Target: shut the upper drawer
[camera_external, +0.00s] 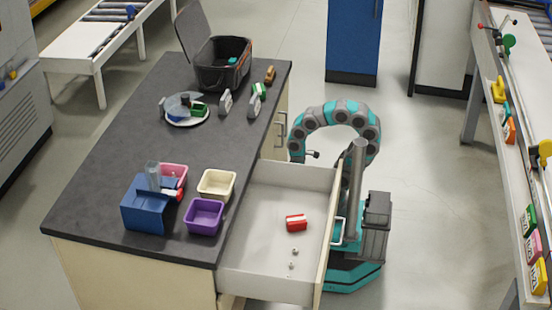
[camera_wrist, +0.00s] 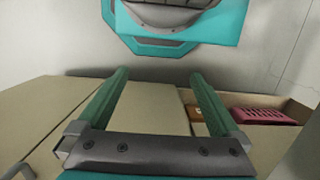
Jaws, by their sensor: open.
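The upper drawer (camera_external: 262,258) is pulled far out of the right side of the dark-topped counter. Inside it lie a red box (camera_external: 296,223) and a few small pale items. Its front panel is at the right, with a pale handle (camera_external: 340,232) on the outer side. My gripper (camera_wrist: 157,75) is open and empty in the wrist view, its two green fingers apart above pale panels. In the external view my arm arches down beyond the drawer's far side, and the fingertips cannot be made out. Whether the fingers touch anything cannot be told.
The counter top (camera_external: 120,120) carries a blue holder (camera_external: 144,208), a purple bin (camera_external: 204,217), a cream bin (camera_external: 217,183) and an open dark case (camera_external: 222,70). A red slotted item (camera_wrist: 262,115) lies in a compartment at the wrist view's right. Floor is clear behind my base.

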